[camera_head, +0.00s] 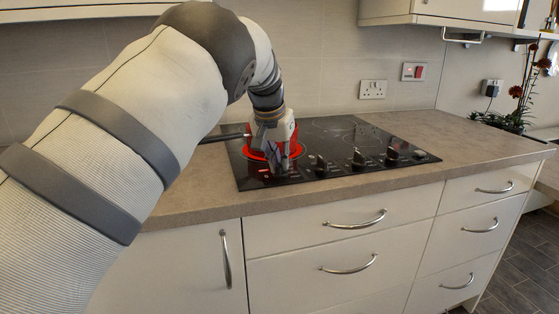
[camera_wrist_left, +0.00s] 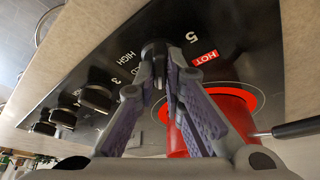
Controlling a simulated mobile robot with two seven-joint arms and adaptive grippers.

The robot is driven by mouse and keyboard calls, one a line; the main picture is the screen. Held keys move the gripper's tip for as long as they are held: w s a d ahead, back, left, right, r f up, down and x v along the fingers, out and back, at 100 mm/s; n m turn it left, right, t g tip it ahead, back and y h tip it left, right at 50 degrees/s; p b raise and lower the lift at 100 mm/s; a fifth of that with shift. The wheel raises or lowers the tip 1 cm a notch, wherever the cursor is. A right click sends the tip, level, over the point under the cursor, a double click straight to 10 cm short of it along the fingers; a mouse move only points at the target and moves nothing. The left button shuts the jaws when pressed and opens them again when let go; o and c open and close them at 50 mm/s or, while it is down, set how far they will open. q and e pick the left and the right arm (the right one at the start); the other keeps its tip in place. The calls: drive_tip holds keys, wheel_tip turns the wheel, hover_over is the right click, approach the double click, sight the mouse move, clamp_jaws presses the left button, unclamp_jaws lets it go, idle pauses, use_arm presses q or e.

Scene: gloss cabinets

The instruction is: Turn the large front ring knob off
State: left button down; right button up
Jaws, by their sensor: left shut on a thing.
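The black hob (camera_head: 330,137) is set in the worktop, with a row of dark knobs along its front edge. My left gripper (camera_head: 279,168) points down at the leftmost knob, which it mostly hides in the head view. In the left wrist view my left gripper (camera_wrist_left: 160,75) is shut on this black knob (camera_wrist_left: 154,48), with a fingertip on each side. Markings "5", "HIGH" and a red "HOT" label (camera_wrist_left: 203,57) lie around it. The front ring (camera_head: 255,153) glows red behind the gripper. My right gripper is not in view.
A red pan (camera_wrist_left: 228,115) stands on the glowing ring, close beside my fingers; its dark handle (camera_head: 226,137) points left in the head view. Other knobs (camera_head: 357,158) stand to the right. The worktop (camera_head: 205,185) left of the hob is clear.

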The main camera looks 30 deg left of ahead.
use_arm(q)
drive_tip(key=shift+d+n+y, duration=0.1)
drive_tip(key=shift+n+y, duration=0.3)
drive_tip(key=shift+n, duration=0.5)
drive_tip(key=shift+f+n, duration=0.15)
drive_tip(key=shift+n, duration=0.65)
drive_tip(key=shift+n+g+y+b, duration=0.35)
drive_tip(key=shift+n+g+y, duration=0.15)
drive_tip(key=shift+n, duration=0.6)
drive_tip(key=shift+n+g+y+b, duration=0.3)
drive_tip(key=shift+n, duration=0.5)
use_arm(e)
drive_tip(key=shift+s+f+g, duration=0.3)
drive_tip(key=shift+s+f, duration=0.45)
use_arm(q)
drive_tip(key=shift+d, duration=0.1)
drive_tip(key=shift+n, duration=0.3)
drive_tip(key=c, duration=1.7)
unclamp_jaws()
drive_tip(key=shift+r, duration=0.2)
